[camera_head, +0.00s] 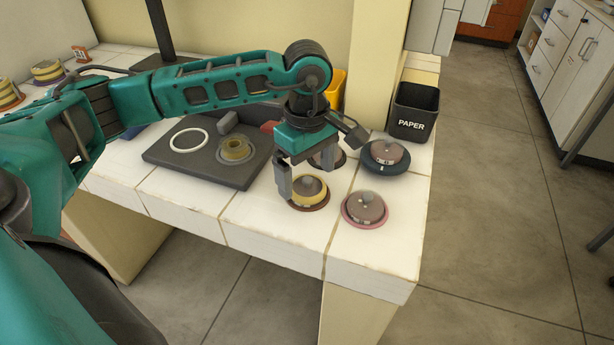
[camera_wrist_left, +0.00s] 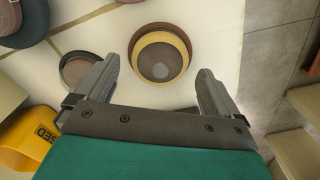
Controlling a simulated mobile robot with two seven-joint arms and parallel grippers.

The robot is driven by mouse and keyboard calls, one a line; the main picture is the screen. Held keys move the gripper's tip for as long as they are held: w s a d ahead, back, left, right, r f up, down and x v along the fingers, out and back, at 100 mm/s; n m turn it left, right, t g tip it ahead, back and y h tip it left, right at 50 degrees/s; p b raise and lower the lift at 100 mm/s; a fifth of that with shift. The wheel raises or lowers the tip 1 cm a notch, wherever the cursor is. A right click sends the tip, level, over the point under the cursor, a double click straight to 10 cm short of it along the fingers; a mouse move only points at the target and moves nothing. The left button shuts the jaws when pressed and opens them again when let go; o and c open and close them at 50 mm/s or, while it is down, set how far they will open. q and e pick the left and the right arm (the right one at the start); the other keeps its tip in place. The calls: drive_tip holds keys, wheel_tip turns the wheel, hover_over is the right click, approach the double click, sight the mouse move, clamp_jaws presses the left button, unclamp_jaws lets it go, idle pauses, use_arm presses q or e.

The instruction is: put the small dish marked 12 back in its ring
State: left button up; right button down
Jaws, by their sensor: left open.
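My left gripper (camera_head: 307,183) is open, pointing down over a yellow-banded dish (camera_head: 309,187) with a grey knob on top. This dish sits in a brown ring (camera_head: 320,204) on the white bench. In the left wrist view the yellow dish (camera_wrist_left: 160,62) and its brown ring (camera_wrist_left: 160,28) show between and beyond the open fingertips (camera_wrist_left: 159,66), with no grip visible. I cannot read the number 12 on any dish. My right gripper is not in view.
A dish in a pink ring (camera_head: 365,209) and one in a dark blue ring (camera_head: 385,156) stand to the right. A round dish (camera_wrist_left: 80,70) is partly behind a finger. A black PAPER bin (camera_head: 413,111) stands near the bench's right edge. A yellow bin (camera_wrist_left: 30,138) is close by.

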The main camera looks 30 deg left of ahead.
use_arm(q)
wheel_tip(320, 180, up, 10)
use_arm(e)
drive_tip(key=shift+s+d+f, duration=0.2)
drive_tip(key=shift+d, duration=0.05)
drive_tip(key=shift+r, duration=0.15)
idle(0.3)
use_arm(q)
drive_tip(key=shift+s, duration=0.1)
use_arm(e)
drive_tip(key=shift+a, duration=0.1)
